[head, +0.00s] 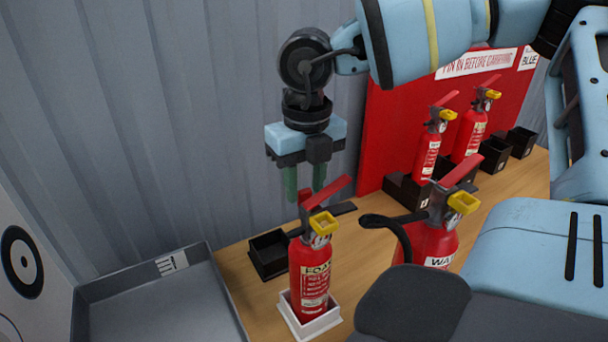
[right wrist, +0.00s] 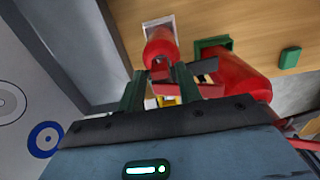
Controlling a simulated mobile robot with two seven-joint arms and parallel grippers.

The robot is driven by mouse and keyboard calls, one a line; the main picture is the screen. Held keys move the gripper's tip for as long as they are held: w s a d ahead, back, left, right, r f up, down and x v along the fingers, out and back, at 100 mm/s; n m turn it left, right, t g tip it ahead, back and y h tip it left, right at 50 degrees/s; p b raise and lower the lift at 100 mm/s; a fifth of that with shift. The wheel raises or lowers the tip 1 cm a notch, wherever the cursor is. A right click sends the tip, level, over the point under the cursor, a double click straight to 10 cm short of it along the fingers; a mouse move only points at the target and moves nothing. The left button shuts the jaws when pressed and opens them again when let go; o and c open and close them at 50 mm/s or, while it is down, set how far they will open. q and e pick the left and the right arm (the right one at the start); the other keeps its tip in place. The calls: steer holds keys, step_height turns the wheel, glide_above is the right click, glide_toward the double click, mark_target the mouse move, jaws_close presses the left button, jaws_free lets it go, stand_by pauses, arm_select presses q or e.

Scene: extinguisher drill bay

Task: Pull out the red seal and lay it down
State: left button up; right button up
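A red foam extinguisher (head: 312,275) stands upright in a white square holder (head: 328,320) on the bench. It has a raised red lever (head: 325,193) and a yellow square piece (head: 323,222) at its head. I cannot pick out a separate red seal in either view. My right gripper (head: 305,188) points down just above and behind the extinguisher's head, its green fingers apart. In the right wrist view, the fingers (right wrist: 158,88) are spread near the extinguisher's head, with red and yellow parts between and beyond them. No grip shows. My left gripper is not in view.
A grey tray (head: 215,282) lies left of the bench, its visible floor empty. A black box (head: 268,257) stands behind the foam extinguisher. A second extinguisher (head: 430,243) with a hose is close on the right; two more stand by the red board (head: 388,125). Corrugated wall (head: 180,120) behind.

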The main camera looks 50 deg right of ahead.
mark_target(306, 191)
jaws_close()
steer(key=shift+r, duration=0.15)
steer(key=shift+r+p, duration=0.35)
steer(key=shift+r, duration=0.5)
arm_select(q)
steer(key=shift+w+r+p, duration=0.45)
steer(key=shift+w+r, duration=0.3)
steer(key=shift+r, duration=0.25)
arm_select(e)
steer(key=shift+s+r, duration=0.1)
steer(key=shift+r, duration=1.45)
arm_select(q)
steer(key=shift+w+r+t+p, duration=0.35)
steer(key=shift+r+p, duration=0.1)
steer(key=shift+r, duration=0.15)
arm_select(e)
steer(key=shift+r, duration=1.45)
